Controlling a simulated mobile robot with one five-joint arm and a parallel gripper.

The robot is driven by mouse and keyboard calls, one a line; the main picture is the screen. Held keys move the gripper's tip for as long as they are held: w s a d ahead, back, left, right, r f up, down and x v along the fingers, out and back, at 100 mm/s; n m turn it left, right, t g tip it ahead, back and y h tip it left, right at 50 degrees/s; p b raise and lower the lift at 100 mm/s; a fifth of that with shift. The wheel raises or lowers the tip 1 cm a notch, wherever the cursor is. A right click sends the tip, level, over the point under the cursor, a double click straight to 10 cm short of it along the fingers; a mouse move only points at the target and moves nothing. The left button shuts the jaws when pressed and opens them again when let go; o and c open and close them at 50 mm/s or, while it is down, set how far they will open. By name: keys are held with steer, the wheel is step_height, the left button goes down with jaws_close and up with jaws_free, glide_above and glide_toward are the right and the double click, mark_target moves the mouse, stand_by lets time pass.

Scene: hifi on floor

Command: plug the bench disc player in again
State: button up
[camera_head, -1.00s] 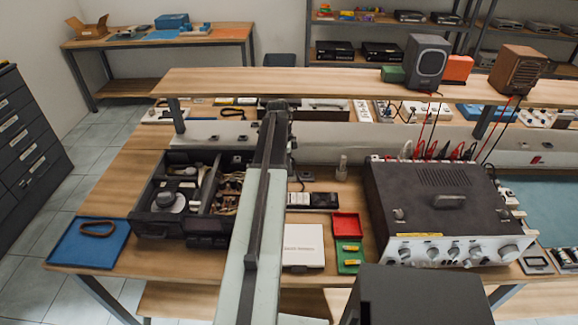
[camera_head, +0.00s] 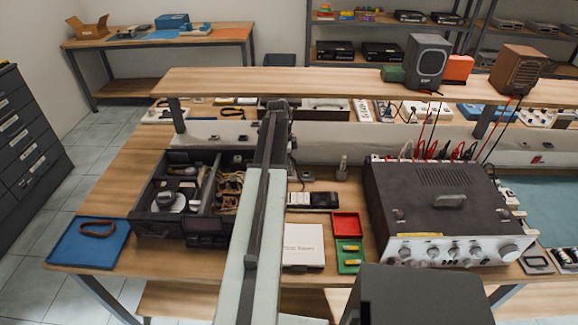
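An open dark case (camera_head: 136,219) stands on the left part of the wooden bench. A round silver and white mechanism shows in its left half and brown parts show in its right half; it looks like the disc player. A black strip with pale sockets or switches (camera_head: 313,199) lies right of my arm. I cannot make out the player's plug or cord. My arm rises from the bottom of the picture across the bench, passing just right of the case and covering part of it. My gripper does not show; it seems hidden behind the arm.
A grey amplifier-like unit (camera_head: 442,203) with red and black leads fills the right of the bench. A white box (camera_head: 303,246), red and green trays (camera_head: 346,225) and a blue tray (camera_head: 88,250) lie near the front edge. A raised shelf (camera_head: 330,86) spans the back.

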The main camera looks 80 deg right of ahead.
steer(key=r+p, duration=0.5)
steer(key=w+r+p, duration=0.1)
steer(key=r+p, duration=0.1)
steer(key=shift+a+r+p, duration=0.1)
steer(key=shift+r+p, duration=0.3)
steer(key=r+p, duration=0.5)
steer(key=shift+w+d, duration=0.1)
steer(key=shift+d, duration=0.1)
steer(key=shift+w, duration=0.1)
